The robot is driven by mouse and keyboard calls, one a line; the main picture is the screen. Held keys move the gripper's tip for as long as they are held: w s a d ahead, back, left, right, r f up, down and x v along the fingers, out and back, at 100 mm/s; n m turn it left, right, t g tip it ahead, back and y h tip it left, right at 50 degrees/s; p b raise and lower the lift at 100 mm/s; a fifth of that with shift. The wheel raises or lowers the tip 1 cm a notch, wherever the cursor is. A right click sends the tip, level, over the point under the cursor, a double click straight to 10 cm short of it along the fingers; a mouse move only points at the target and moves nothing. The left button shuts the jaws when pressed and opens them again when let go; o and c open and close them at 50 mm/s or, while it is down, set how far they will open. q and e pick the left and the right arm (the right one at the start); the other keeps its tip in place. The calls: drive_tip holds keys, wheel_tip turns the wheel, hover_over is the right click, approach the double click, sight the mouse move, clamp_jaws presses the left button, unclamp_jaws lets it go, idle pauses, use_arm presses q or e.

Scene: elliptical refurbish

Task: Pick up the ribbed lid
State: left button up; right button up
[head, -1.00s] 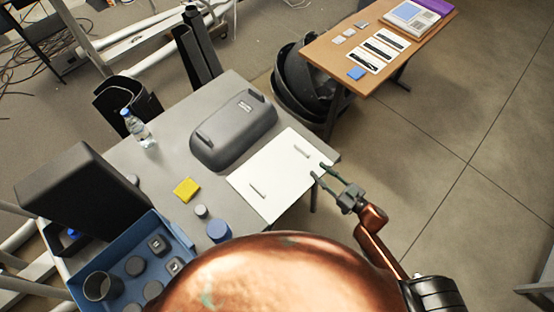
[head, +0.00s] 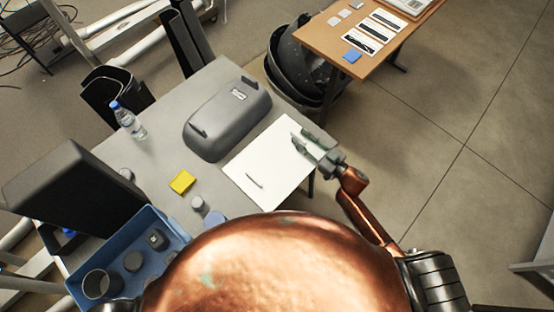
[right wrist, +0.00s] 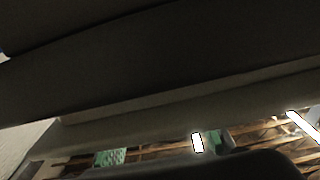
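The flat white panel (head: 262,178) with two raised ribs best fits the ribbed lid. It lies flat at the right end of the grey table. Its left rib shows clear; its right rib is largely covered by my right gripper (head: 297,138). That gripper reaches in from the right over the panel's right part, its two fingers apart around or just above the rib. Contact cannot be told. The right wrist view is dark, filled by broad grey bars at close range. My left gripper is not in view.
A dark grey shell (head: 228,119) lies just behind and left of the panel. A wooden table (head: 322,38) is at the back.

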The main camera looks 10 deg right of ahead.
clamp_jaws()
idle(0.4)
drive_tip(key=shift+w+a, duration=0.1)
